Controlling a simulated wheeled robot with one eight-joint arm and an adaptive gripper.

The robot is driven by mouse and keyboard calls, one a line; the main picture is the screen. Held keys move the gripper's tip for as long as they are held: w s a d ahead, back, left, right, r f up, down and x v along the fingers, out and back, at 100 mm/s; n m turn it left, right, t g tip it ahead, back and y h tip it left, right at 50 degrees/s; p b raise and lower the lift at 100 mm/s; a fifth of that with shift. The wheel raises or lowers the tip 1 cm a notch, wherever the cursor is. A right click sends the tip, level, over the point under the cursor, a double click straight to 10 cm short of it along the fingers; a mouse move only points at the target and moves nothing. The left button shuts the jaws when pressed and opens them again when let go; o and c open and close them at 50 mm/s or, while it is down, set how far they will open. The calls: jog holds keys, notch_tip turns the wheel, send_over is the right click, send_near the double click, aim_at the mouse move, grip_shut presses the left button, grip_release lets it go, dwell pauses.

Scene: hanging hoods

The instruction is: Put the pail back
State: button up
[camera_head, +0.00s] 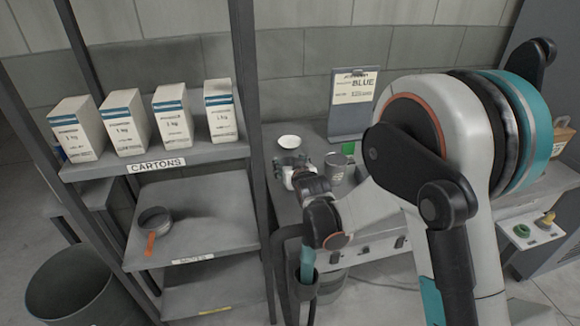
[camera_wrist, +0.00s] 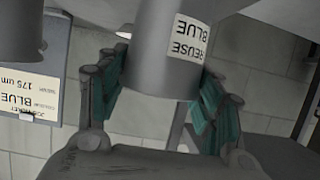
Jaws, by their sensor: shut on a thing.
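The pail (camera_wrist: 163,62) is a plain grey cylinder with a white label reading "REUSE BLUE", upside down in the wrist view. My gripper (camera_wrist: 165,90) is shut on it, with its teal-padded fingers on either side. In the head view my gripper (camera_head: 291,163) is over the bench, and the pail is small and largely hidden by it. A white round shape (camera_head: 289,142) shows just behind the fingers; I cannot tell whether it is the pail's top. I cannot tell whether the pail touches the bench.
A grey metal cup (camera_head: 336,167) stands just right of my gripper. A sign reading "BLUE" (camera_head: 354,92) stands behind it. Left is a shelf rack (camera_head: 205,152) with several cartons (camera_head: 172,114) on top and an orange-handled sieve (camera_head: 155,222) below. A bin (camera_head: 75,290) stands on the floor.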

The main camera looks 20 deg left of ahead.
jog(key=o, duration=1.2)
jog(key=shift+f, duration=0.15)
jog(key=shift+s+d+r, duration=0.15)
jog(key=shift+s+r, duration=0.1)
jog(key=shift+r, duration=0.05)
jog(key=p+v, duration=0.4)
jog(key=v, duration=0.7)
jog(key=shift+s, duration=0.15)
